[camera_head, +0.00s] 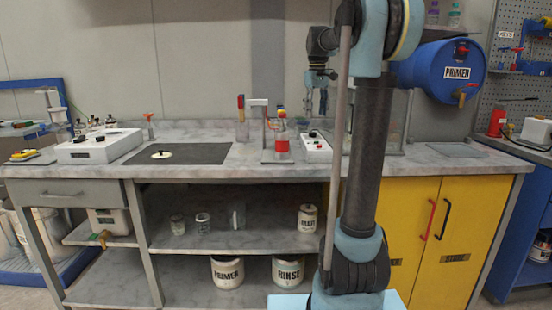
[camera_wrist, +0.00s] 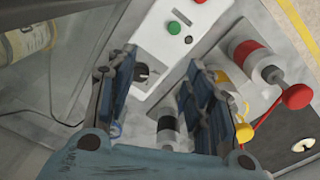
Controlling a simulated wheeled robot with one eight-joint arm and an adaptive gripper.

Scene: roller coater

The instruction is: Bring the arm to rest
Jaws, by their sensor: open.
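My gripper (camera_head: 319,100) hangs fingers down above the grey bench, in front of the back wall. In the wrist view my gripper (camera_wrist: 158,85) shows two blue finger pairs spread apart, with nothing held between them. Below the fingers are a white control box (camera_wrist: 180,50) with a green and a red button and a dark knob, and a bottle with a red band (camera_wrist: 245,50). My arm rises from the lower middle of the head view, bends at the top and hides part of the bench's right side.
The bench top (camera_head: 215,125) carries a white box (camera_head: 97,147) and a dark mat (camera_head: 180,154) at left. The red-banded bottle (camera_head: 281,142) and control box (camera_head: 316,145) stand near my gripper. A blue PRIMER drum (camera_head: 440,72) hangs at right above yellow cabinets (camera_head: 405,225).

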